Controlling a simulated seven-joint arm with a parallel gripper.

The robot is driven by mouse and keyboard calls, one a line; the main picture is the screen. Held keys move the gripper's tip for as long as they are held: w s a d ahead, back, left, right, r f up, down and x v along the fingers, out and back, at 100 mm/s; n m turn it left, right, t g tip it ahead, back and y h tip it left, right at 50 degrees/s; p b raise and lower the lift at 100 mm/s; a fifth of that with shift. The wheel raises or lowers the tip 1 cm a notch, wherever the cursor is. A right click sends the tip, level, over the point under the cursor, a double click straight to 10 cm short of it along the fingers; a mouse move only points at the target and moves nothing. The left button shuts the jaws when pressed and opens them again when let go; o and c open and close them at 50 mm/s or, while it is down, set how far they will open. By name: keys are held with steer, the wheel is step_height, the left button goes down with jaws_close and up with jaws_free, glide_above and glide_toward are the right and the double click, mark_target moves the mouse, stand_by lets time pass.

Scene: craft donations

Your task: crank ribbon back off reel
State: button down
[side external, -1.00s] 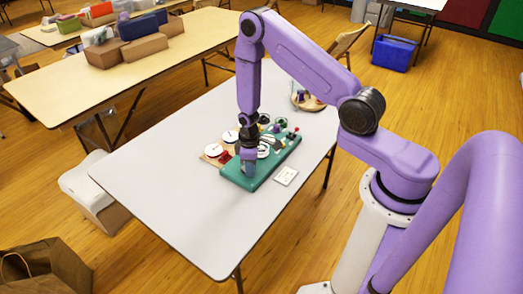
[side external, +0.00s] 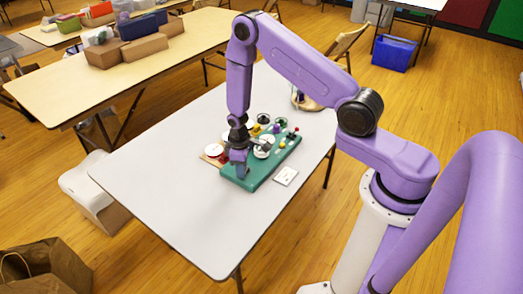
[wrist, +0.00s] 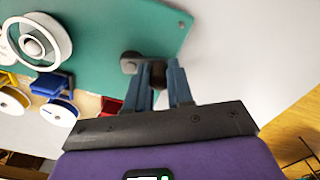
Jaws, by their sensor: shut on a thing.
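A teal board (side external: 252,182) lies on the grey-white table with a white reel (side external: 263,148) on it. In the wrist view the reel (wrist: 32,40) is at the upper left, a white ring around a grey hub. My gripper (side external: 239,167) is low over the near left end of the board. In the wrist view my gripper (wrist: 164,76) has its two blue fingers around a dark brown crank knob (wrist: 158,73) and is shut on it. A short grey crank arm (wrist: 131,62) shows beside the knob. I cannot make out the ribbon's path.
Spools with white faces stand left of the board; one is a red spool (side external: 214,150). In the wrist view there are a blue spool (wrist: 52,84) and a yellow one (wrist: 9,80). A white card (side external: 285,176) lies right of the board. The table's near part (side external: 195,215) is clear.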

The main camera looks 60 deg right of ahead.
steer(key=c, duration=1.1)
jaws_free()
steer(key=shift+r, duration=3.75)
